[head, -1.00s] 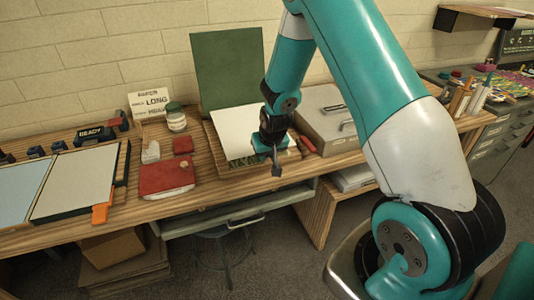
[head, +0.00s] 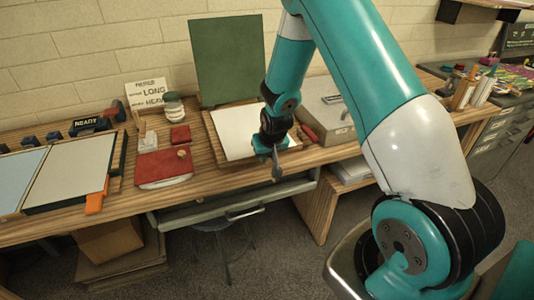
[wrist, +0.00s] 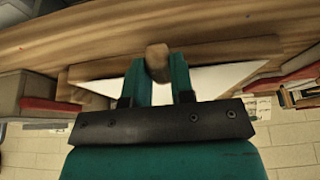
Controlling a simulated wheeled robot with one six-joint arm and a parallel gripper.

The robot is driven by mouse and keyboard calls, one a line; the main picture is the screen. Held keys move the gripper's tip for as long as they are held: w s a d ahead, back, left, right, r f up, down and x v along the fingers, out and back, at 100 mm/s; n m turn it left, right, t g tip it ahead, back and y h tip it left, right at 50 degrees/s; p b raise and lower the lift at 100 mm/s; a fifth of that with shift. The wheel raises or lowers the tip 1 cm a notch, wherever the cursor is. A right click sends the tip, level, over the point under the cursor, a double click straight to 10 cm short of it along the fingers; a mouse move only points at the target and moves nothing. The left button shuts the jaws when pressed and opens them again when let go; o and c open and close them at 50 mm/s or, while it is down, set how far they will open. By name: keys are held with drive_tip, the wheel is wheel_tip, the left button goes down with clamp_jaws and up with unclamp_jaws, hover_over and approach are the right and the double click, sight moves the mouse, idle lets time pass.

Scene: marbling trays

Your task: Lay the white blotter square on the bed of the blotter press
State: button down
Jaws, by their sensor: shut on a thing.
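The blotter press has an upright green lid (head: 228,62) and a low wooden bed frame (head: 212,138). The white blotter square (head: 238,128) lies over the bed, inside the frame as far as I can see; my gripper and arm hide its right front corner. My gripper (head: 276,168) is at the front of the press. In the wrist view, my gripper (wrist: 158,80) is shut on a small wooden block (wrist: 157,62), seemingly a grip of the blotter. White blotter (wrist: 215,77) shows on both sides of my fingers, close against the wooden rim (wrist: 225,48).
A grey box (head: 328,118) stands right of the press, with a red-handled tool (head: 309,133) between. A red pad (head: 163,168), a jar (head: 173,108) and trays (head: 62,180) are to the left. The bench front edge is close.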

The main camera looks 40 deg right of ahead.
drive_tip(key=shift+c, duration=2.1)
unclamp_jaws()
drive_tip(key=shift+r+p, duration=2.55)
drive_tip(key=shift+r, duration=0.95)
